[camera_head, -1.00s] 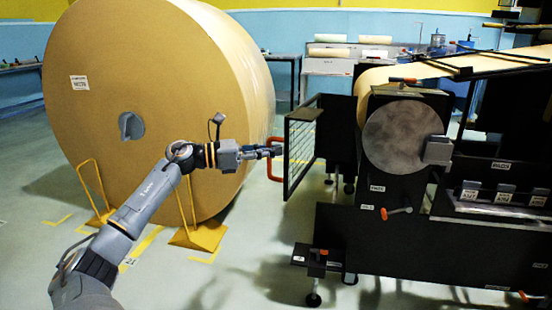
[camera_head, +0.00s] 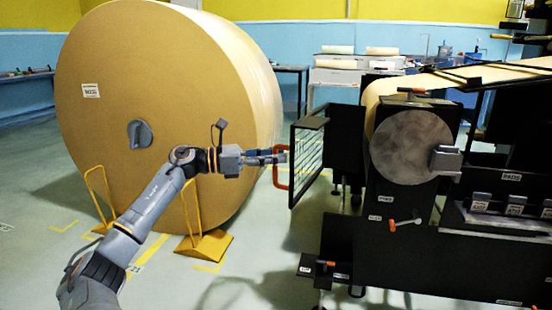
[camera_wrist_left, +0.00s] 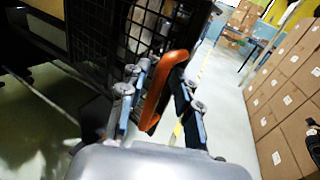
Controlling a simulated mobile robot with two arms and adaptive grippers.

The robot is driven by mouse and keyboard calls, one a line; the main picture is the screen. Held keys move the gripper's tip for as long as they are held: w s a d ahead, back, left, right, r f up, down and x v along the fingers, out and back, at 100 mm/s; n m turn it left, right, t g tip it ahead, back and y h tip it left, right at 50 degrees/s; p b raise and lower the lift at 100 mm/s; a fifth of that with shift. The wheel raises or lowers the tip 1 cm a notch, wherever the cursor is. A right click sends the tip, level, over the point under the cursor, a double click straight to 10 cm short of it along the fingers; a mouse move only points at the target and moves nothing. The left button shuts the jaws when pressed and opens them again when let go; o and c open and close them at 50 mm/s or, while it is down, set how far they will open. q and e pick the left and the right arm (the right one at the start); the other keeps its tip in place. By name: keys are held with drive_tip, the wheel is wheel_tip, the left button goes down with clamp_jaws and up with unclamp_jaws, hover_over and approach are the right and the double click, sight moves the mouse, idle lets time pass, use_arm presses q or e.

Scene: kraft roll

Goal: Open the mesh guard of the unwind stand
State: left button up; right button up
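The mesh guard (camera_head: 309,152) is a black-framed wire panel at the left side of the dark unwind stand. It also shows in the left wrist view (camera_wrist_left: 150,28). Its orange handle (camera_head: 279,178) sticks out toward the paper roll. My left gripper (camera_head: 284,156) is at the handle's upper part. In the left wrist view, the handle (camera_wrist_left: 160,92) lies between the two fingers of my left gripper (camera_wrist_left: 160,80), with some gap visible beside it, so the fingers look open around it. Contact is unclear. My right gripper is out of view.
A huge kraft roll (camera_head: 110,110) stands left, behind my left arm, with yellow chocks (camera_head: 204,247) at its foot. The unwind stand (camera_head: 400,260) fills the right side. Cartons (camera_wrist_left: 285,80) line the right of the wrist view. Floor before the guard is clear.

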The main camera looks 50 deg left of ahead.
use_arm(q)
drive_tip(key=shift+w+f, duration=0.1)
drive_tip(key=shift+f, duration=0.05)
drive_tip(key=v, duration=1.2)
drive_tip(key=shift+f, duration=0.1)
